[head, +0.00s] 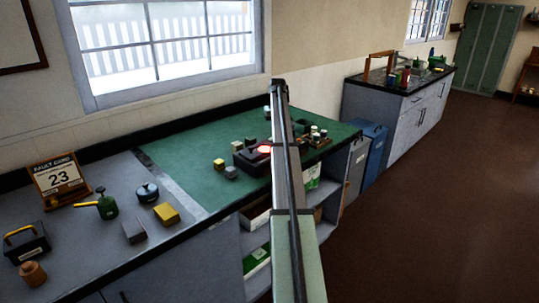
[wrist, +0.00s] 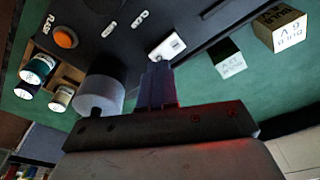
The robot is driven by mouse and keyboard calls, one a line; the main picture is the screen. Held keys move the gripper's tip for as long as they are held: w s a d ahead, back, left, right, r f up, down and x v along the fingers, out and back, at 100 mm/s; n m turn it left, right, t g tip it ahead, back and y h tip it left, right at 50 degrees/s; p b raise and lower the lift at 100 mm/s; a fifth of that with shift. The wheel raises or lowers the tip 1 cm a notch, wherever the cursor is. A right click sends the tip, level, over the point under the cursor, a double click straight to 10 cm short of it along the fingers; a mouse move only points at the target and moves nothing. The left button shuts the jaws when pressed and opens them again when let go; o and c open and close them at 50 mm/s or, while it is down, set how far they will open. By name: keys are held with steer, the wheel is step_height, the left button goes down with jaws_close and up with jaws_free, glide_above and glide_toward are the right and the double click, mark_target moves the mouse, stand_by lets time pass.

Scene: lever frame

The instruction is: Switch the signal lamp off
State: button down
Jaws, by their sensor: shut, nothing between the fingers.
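The signal lamp (head: 265,149) glows red in the head view, on a dark box (head: 247,160) on the green bench top, beside my arm. In the wrist view, the dark box face (wrist: 115,20) carries a small white switch (wrist: 168,47), an orange round button or cap (wrist: 65,37) and pale lettering. My gripper (wrist: 157,72) is shut and empty, its fingertips close to the white switch; I cannot tell whether they touch it. A red glow falls on the gripper body. In the head view, my arm hides the gripper and part of the box.
A grey cylinder (wrist: 99,94) stands left of my fingers. Several small jars (wrist: 37,68) sit in a wooden holder beyond it. Labelled blocks (wrist: 281,28) lie to the right on green bench top.

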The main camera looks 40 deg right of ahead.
steer(key=shift+f, duration=0.85)
stand_by(1.1)
steer(key=shift+r, duration=3.55)
steer(key=shift+w+d, duration=0.1)
